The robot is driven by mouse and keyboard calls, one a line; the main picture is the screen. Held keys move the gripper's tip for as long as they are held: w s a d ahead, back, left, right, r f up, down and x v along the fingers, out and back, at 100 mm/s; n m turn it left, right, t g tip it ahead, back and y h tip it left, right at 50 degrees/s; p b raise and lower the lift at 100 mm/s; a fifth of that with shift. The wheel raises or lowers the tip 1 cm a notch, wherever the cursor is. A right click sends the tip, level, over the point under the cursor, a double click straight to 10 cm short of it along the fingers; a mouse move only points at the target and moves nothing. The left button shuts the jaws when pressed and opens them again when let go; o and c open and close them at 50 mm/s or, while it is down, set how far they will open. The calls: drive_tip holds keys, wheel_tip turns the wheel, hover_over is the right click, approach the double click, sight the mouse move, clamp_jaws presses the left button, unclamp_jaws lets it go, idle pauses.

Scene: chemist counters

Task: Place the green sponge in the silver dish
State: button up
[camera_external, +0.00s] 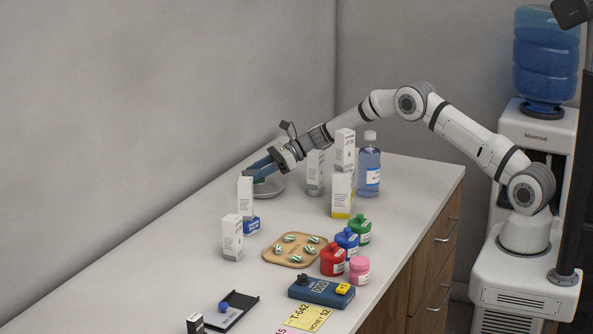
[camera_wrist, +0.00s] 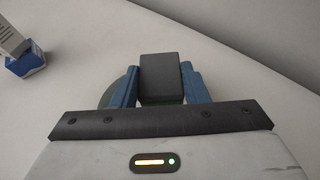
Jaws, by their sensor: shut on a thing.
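My gripper (camera_external: 254,171) reaches to the far left part of the counter, over the silver dish (camera_external: 270,188). In the wrist view its blue fingers (camera_wrist: 160,78) are shut on a block, the sponge (camera_wrist: 160,66). The sponge's upper face looks dark grey, with a little green at its near lower edge. Part of the dish's round rim (camera_wrist: 108,96) shows to the left of the fingers. I cannot tell whether the sponge touches the dish; the fingers hide much of it in the outside view.
White boxes (camera_external: 246,190) and a blue-and-white box (camera_external: 251,225) stand in front of the dish. More boxes (camera_external: 342,194) and a blue bottle (camera_external: 369,168) stand to the right. A wooden tray (camera_external: 271,254) and several coloured jars (camera_external: 333,260) are nearer. The wall is close behind.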

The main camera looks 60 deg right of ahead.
drive_tip(key=shift+f+b, duration=0.4)
drive_tip(key=o, duration=1)
drive_tip(key=shift+o, duration=0.2)
drive_tip(key=shift+r, duration=0.15)
drive_tip(key=shift+r+p, duration=0.25)
drive_tip(key=shift+p, duration=0.15)
drive_tip(key=shift+s+d+r+b, duration=0.45)
drive_tip(key=shift+s+d+r, duration=0.6)
drive_tip(key=shift+r, duration=0.15)
wheel_tip(320, 180, up, 6)
drive_tip(key=shift+f, duration=0.1)
drive_tip(key=shift+a, duration=0.1)
